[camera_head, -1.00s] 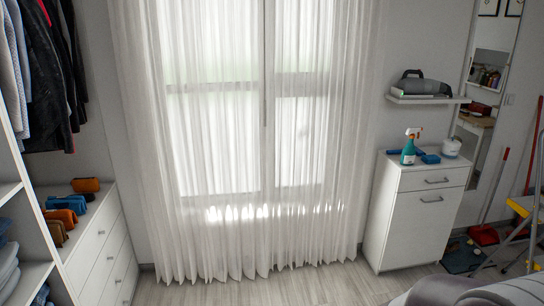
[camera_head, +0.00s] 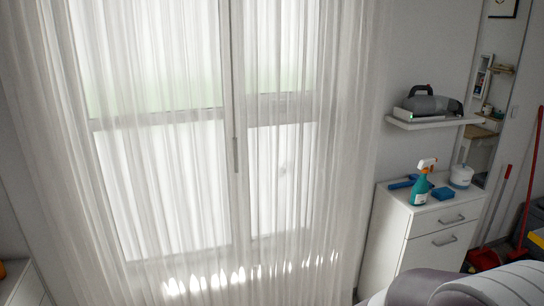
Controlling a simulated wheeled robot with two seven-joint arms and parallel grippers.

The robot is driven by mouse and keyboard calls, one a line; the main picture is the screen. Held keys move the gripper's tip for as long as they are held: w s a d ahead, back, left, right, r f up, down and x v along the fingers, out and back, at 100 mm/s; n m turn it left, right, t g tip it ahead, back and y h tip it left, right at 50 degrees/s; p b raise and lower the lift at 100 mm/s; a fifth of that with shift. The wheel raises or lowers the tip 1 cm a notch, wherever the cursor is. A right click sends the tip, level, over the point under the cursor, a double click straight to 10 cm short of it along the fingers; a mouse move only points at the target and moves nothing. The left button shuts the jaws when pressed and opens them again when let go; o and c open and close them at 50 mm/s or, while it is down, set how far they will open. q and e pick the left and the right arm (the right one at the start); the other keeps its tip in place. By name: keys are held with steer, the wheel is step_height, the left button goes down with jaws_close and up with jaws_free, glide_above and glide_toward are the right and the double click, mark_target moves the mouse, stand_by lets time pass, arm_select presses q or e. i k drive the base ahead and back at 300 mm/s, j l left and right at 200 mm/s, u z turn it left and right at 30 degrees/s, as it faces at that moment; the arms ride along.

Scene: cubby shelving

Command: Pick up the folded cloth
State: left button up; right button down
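No thing in view is clearly a folded cloth. A small blue block-like item (camera_head: 443,193), a sponge or a folded cloth, lies on top of the white cabinet (camera_head: 398,240) at the right. I cannot tell which it is. It lies just right of a teal spray bottle (camera_head: 421,188) with an orange and white head. Neither of my grippers is in view.
A blue brush-like item (camera_head: 403,182) and a white round container (camera_head: 461,176) share the cabinet top. A shelf (camera_head: 432,123) above holds a grey handheld vacuum (camera_head: 433,104). A rounded grey and white thing (camera_head: 500,285) fills the lower right. Sheer curtains (camera_head: 180,190) cover the window.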

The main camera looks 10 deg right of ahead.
mark_target(444, 193)
steer(key=i+l+z, duration=0.1)
steer(key=i+z, duration=0.25)
steer(key=z, duration=0.15)
steer(key=i+z, duration=0.45)
steer(key=i+j+z, duration=0.15)
steer(key=i+z, duration=0.15)
steer(key=z, duration=0.2)
steer(key=i+l+z, duration=0.15)
steer(key=i+z, duration=0.2)
steer(key=i, duration=0.2)
steer(key=i+z, duration=0.35)
steer(key=i, duration=0.15)
steer(key=i+j+z, duration=0.15)
steer(key=i+z, duration=0.2)
steer(key=i, duration=0.2)
steer(key=i+j+z, duration=0.15)
steer(key=i+j, duration=0.45)
steer(key=i, duration=0.05)
